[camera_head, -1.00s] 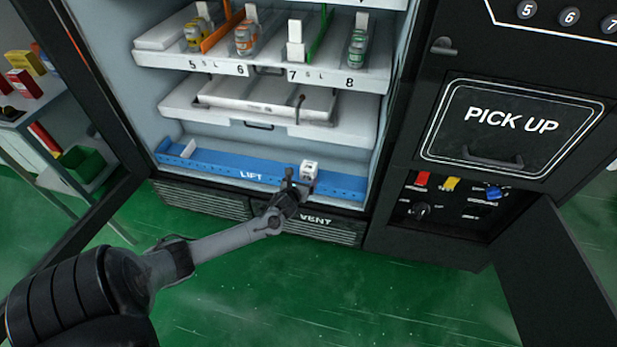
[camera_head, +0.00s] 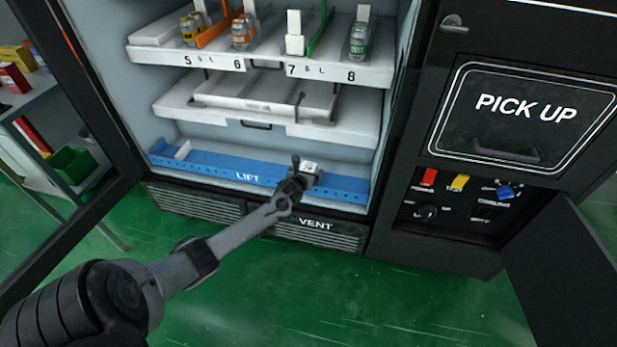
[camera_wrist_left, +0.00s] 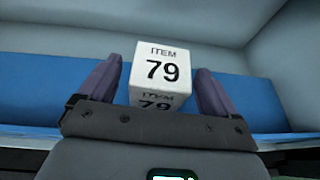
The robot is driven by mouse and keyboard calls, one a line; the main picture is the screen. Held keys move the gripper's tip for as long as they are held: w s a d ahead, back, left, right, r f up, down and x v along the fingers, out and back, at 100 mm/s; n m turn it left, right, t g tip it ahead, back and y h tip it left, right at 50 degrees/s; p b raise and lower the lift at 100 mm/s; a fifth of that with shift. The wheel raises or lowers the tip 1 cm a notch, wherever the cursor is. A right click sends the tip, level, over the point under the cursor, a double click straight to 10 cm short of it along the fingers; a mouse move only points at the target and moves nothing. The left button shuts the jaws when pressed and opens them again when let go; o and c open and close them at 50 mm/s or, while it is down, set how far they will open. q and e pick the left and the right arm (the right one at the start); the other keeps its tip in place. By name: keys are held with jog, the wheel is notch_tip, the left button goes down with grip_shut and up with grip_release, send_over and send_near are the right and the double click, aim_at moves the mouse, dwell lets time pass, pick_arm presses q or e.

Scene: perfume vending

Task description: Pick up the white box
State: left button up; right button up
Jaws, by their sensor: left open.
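The white box (camera_wrist_left: 162,70), marked "ITEM 79", stands on the blue lift tray (camera_head: 225,175) at the bottom of the open vending machine. In the head view only part of the box (camera_head: 310,168) shows past my gripper. My left gripper (camera_head: 300,172) is at the tray's front, reaching in from the left. In the left wrist view its two purple fingers (camera_wrist_left: 155,90) are apart, one on each side of the box. Small gaps show between the fingers and the box, and the box's lower part is hidden by the gripper's body. My right gripper is out of view.
A white tray shelf (camera_head: 340,122) is above the lift, and a shelf of small bottles (camera_head: 359,42) is higher up. The machine's side walls bound the lift. A black panel with a pick up door (camera_head: 525,108) is at right. An open door frame stands at left.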

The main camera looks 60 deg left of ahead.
pick_arm(q)
jog(key=c, duration=1.1)
jog(key=shift+o, duration=0.2)
jog(key=shift+r, duration=0.1)
